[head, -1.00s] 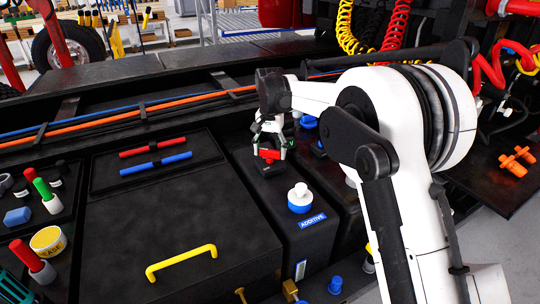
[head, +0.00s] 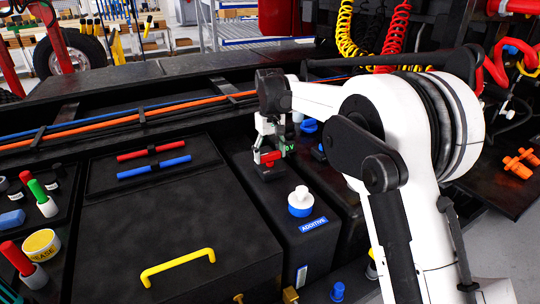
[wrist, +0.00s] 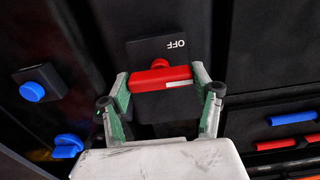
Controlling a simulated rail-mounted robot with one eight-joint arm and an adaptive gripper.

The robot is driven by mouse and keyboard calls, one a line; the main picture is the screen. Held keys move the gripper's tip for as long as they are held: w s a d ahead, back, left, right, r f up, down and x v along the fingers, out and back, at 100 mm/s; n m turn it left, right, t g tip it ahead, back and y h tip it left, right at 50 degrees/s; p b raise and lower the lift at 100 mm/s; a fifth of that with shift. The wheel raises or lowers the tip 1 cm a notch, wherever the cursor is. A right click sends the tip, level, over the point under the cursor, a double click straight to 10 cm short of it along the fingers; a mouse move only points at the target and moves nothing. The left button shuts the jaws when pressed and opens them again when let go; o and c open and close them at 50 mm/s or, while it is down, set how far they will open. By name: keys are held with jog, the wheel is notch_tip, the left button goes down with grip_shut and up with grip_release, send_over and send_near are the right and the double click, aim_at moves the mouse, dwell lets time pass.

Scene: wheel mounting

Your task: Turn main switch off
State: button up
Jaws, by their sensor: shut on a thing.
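The main switch is a red handle (wrist: 162,78) on a black base (wrist: 155,50) marked OFF, with the lettering upside down in the wrist view. In the head view the red handle (head: 268,158) sits on top of a black box, under my gripper (head: 271,150). My gripper (wrist: 161,82) is shut on the handle, with one green-padded finger at each end of it. The handle lies nearly level across the wrist view, below the OFF mark. Part of the base is hidden behind my gripper.
A white and blue cap (head: 300,202) stands on the ADDITIVE tank in front of the switch. Blue knobs (wrist: 32,91) lie to one side. Red and blue bars (head: 154,166) and a yellow handle (head: 178,266) are on the panels to the left.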

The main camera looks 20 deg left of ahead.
aim_at(270, 153)
dwell(0.3)
jog(key=o, duration=1.2)
notch_tip(270, 153, up, 12)
jog(key=shift+r, duration=0.1)
